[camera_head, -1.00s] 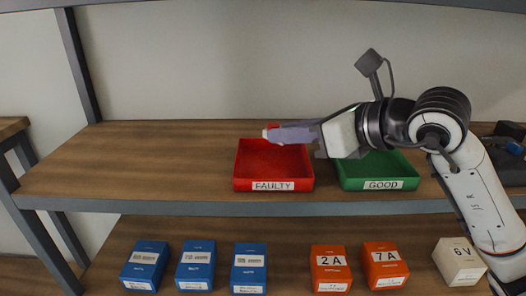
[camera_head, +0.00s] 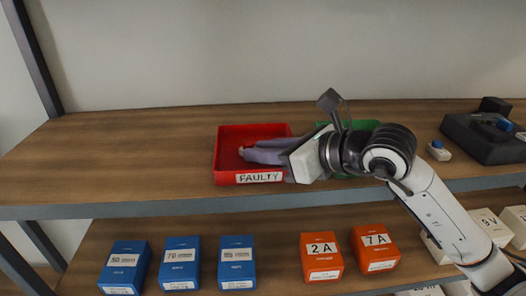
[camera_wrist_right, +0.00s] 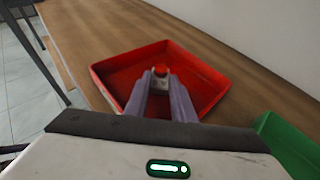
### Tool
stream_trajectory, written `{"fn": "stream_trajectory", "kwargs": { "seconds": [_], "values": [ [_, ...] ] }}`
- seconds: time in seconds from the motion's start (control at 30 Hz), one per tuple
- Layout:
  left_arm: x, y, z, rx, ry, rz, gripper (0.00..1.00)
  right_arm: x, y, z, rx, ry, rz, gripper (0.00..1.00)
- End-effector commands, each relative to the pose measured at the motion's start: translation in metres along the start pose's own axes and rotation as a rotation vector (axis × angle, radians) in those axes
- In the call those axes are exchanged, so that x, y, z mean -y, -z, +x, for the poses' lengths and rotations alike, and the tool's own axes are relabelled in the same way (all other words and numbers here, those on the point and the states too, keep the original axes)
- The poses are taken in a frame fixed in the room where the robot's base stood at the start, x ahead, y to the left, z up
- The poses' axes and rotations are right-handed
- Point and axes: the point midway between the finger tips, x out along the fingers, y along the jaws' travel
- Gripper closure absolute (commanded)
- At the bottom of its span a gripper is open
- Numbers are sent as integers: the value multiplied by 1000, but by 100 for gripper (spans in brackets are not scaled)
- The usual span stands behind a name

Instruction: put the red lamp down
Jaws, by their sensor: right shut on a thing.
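The red lamp (camera_wrist_right: 160,71), a small red cap on a white base, is between the fingertips of my right gripper (camera_wrist_right: 160,88) in the right wrist view. My right gripper (camera_head: 247,153) is shut on it, over the inside of the red tray (camera_head: 226,140) labelled FAULTY. In the head view the lamp's whitish base shows small at the fingertips; its red cap is hard to pick out against the tray. I cannot tell whether the lamp touches the tray floor. My left gripper is not in view.
A green tray (camera_head: 364,125) is right of the red one, mostly behind my right arm. A dark device (camera_head: 483,138) and a small blue-topped lamp (camera_head: 438,151) are at the shelf's right. Blue boxes (camera_head: 180,262) and orange boxes (camera_head: 322,257) are below. The shelf's left is clear.

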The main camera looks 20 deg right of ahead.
Motion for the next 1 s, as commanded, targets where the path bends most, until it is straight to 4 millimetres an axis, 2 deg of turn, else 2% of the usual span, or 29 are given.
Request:
{"fn": "stream_trajectory", "kwargs": {
  "seconds": [0.3, 0.33, 0.4, 0.77, 0.87, 1.0],
  "values": [
    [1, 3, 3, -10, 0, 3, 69, 0, 3, 1, 1, 0, 0, 100],
    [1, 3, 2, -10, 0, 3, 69, 0, 3, 1, 1, 1, 0, 76],
    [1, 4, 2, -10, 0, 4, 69, 0, 2, 1, 1, 1, 0, 70],
    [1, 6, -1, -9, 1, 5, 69, 1, -1, -2, 1, 2, -1, 70],
    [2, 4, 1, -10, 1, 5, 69, 1, 0, -16, 2, 3, -1, 70],
    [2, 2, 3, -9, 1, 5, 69, 2, 2, -47, -1, 5, -3, 70]
  ]
}}
